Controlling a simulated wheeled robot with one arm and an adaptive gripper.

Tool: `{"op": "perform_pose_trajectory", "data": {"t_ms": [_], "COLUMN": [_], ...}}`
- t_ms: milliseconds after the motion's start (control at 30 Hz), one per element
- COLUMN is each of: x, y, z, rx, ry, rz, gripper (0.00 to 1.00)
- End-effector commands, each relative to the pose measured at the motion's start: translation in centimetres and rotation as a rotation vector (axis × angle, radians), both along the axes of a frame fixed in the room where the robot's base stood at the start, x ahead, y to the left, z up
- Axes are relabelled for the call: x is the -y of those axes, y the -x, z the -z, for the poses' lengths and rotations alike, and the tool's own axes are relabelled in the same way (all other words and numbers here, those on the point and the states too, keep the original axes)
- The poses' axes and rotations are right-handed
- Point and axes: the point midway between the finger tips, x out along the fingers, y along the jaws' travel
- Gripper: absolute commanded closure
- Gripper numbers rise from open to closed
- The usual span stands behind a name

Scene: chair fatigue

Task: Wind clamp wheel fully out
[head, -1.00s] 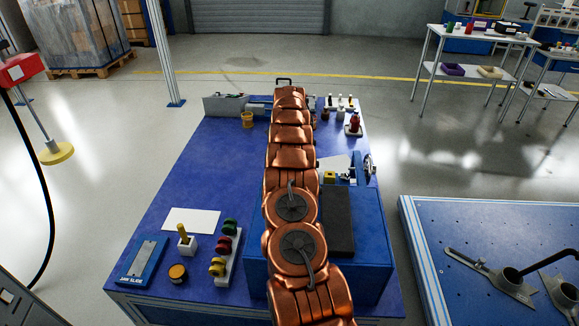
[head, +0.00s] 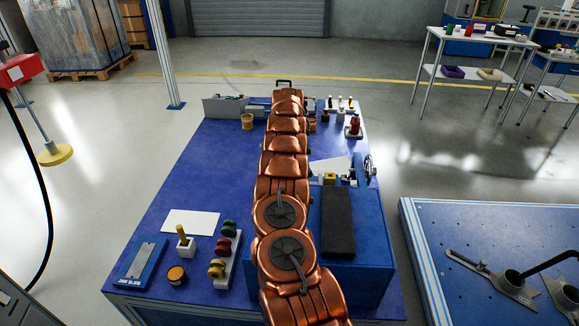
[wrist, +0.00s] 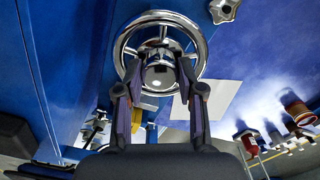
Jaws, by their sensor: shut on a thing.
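The clamp wheel is a shiny metal handwheel with a round rim (wrist: 128,33) and a central hub, at the upper middle of the wrist view. It also shows nearly edge-on in the head view (head: 369,166), at the right side of the blue bench. My gripper (wrist: 157,82) has its two dark fingers on either side of the hub, inside the rim's outline, and is shut on the wheel. The exact contact at the fingertips is partly hidden. In the head view my gripper cannot be made out.
The blue bench (head: 215,150) carries a blue block with a black pad (head: 338,222) to the right of my arm. Small bottles (head: 353,125) stand at back right. The bench's left middle is clear.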

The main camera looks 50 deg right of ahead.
Motion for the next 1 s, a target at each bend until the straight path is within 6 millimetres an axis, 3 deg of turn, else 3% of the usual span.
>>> {"op": "perform_pose_trajectory", "data": {"t_ms": [1000], "x": [0.07], "y": [0.01], "z": [-0.12], "rx": [0.0], "ry": [0.001], "rz": [-0.963], "gripper": [0.97]}}
